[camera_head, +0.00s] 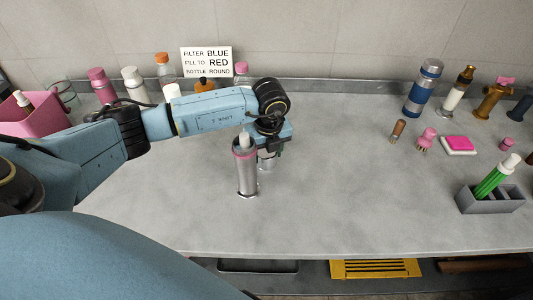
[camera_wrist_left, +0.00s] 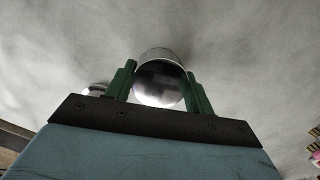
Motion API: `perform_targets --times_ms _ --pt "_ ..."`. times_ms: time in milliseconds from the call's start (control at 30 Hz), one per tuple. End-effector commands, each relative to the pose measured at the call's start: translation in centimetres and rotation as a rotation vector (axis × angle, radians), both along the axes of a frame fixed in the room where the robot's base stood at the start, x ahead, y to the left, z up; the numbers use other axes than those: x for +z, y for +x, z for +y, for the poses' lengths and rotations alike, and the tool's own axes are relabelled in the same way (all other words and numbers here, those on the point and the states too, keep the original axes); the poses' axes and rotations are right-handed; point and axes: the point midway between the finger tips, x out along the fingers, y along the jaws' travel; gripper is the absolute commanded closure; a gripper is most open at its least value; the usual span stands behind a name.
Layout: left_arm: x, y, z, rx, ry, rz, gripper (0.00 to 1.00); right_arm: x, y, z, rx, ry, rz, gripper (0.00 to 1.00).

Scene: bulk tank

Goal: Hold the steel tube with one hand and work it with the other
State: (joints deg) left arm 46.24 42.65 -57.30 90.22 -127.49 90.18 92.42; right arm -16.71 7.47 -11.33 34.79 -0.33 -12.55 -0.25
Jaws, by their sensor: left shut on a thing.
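The steel tube (camera_wrist_left: 160,78) is a shiny metal cylinder between the green fingers of my left gripper in the left wrist view. In the head view a short part of the tube (camera_head: 266,161) shows under the hand; the rest is hidden. My left gripper (camera_head: 274,148) reaches in from the left with its hand low over the worktop, and it is shut on the tube. It also shows in the left wrist view (camera_wrist_left: 160,85). A grey cylinder (camera_head: 247,175) with a pink ring and white top stands upright just in front. My right gripper is not in view.
A grey divided holder (camera_head: 490,202) with a green bottle stands at the right. Brushes (camera_head: 426,139), a pink sponge (camera_head: 458,144) and a blue-banded flask (camera_head: 423,88) are behind it. Bottles and a pink bin (camera_head: 38,118) line the back left. The worktop's front middle is clear.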

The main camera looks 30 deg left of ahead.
Motion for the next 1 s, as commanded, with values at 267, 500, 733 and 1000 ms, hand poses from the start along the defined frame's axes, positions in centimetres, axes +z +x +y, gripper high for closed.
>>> perform_targets --times_ms 267,500,733,1000 --pt "3.9 0.1 0.0 -0.001 0.000 -0.006 0.69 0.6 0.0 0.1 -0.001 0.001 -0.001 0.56" --pt "8.4 0.1 0.0 0.001 -0.001 -0.004 0.69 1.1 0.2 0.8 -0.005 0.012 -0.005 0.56" --pt "10.0 0.0 0.0 0.001 -0.001 -0.001 0.69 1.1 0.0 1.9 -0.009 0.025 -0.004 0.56" --pt "10.0 0.0 0.0 0.000 0.000 0.000 0.69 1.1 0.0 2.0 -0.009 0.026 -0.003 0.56"
